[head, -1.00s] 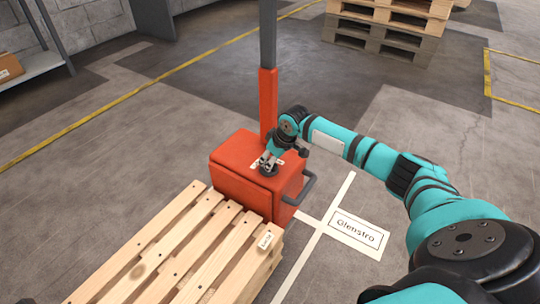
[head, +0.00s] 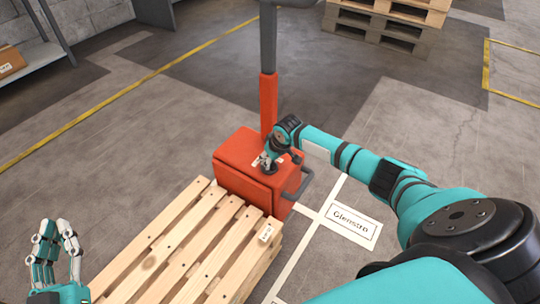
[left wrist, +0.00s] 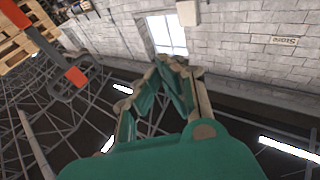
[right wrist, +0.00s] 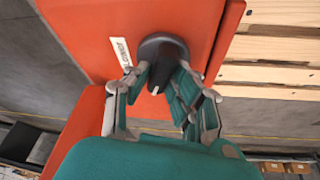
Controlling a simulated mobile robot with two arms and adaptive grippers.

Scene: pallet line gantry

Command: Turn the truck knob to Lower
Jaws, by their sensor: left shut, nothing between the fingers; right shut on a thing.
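The orange-red truck (head: 237,160) stands at the end of a wooden pallet, with a tall mast at its back. Its round dark knob (right wrist: 168,45) is on the top face, with a white label (right wrist: 120,51) beside it in the right wrist view; the print is too small to read surely. My right gripper (right wrist: 165,75) is shut on the knob's dark grip; in the head view it reaches the truck top from the right (head: 268,165). My left gripper (head: 57,228) is shut and empty, raised at the lower left, apart from the truck.
The slatted pallet (head: 190,245) lies in front of the truck. A grey handle (head: 300,185) sticks out of the truck's right side. A floor sign (head: 351,226) and white lines lie to the right. Stacked pallets (head: 385,25) stand at the back; a shelf (head: 38,57) is at left.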

